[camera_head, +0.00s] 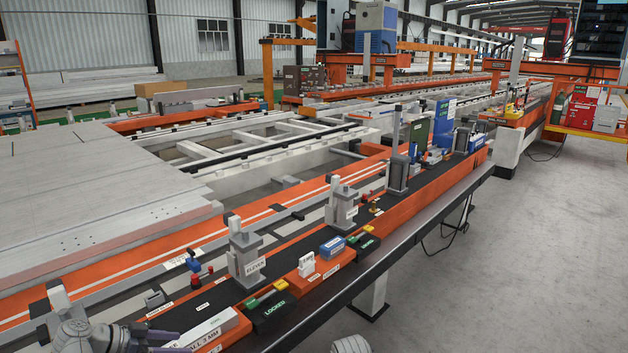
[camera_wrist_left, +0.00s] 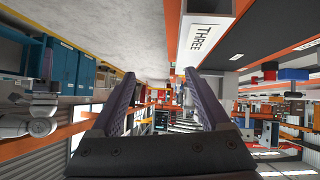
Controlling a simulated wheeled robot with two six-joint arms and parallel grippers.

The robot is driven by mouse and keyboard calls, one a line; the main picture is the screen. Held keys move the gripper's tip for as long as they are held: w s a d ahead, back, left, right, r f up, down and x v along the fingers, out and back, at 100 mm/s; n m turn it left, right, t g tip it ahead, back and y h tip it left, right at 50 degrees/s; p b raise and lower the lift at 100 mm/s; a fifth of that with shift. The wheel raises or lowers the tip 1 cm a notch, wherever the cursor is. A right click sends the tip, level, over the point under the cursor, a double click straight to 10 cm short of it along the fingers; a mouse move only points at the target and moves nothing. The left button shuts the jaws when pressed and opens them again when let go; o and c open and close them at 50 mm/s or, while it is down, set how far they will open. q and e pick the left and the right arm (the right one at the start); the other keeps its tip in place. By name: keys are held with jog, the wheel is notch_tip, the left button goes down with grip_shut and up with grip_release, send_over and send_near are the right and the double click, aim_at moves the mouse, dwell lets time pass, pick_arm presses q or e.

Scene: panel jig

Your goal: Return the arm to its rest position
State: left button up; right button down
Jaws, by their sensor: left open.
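My left gripper (camera_head: 165,342) is at the lower left corner of the head view, beside the front orange rail of the jig. Its two dark purple fingers are spread apart. In the left wrist view the left gripper (camera_wrist_left: 160,78) is open with nothing between its fingers. A white block marked THREE (camera_wrist_left: 203,38) is just beyond the right finger there; I cannot tell how far apart they are.
A pale panel (camera_head: 90,190) lies at left. The floor (camera_head: 540,250) at right is clear.

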pick_arm(q)
jog(key=s+d+n+g+y+p, duration=0.1)
jog(key=s+d+g+y+p, duration=0.1)
jog(key=d, duration=0.8)
jog(key=s+d+n+g+y+p, duration=0.1)
jog(key=s+d+g+y+p, duration=0.1)
jog(key=d, duration=0.9)
jog(key=s+d+n+g+y+p, duration=0.1)
jog(key=s+d+g+y+p, duration=0.2)
jog(key=d, duration=0.7)
jog(key=s+y, duration=0.2)
jog(key=shift+s+d+f+n+y, duration=0.15)
jog(key=shift+s+f+n+y, duration=0.15)
jog(key=shift+s+f+n, duration=0.1)
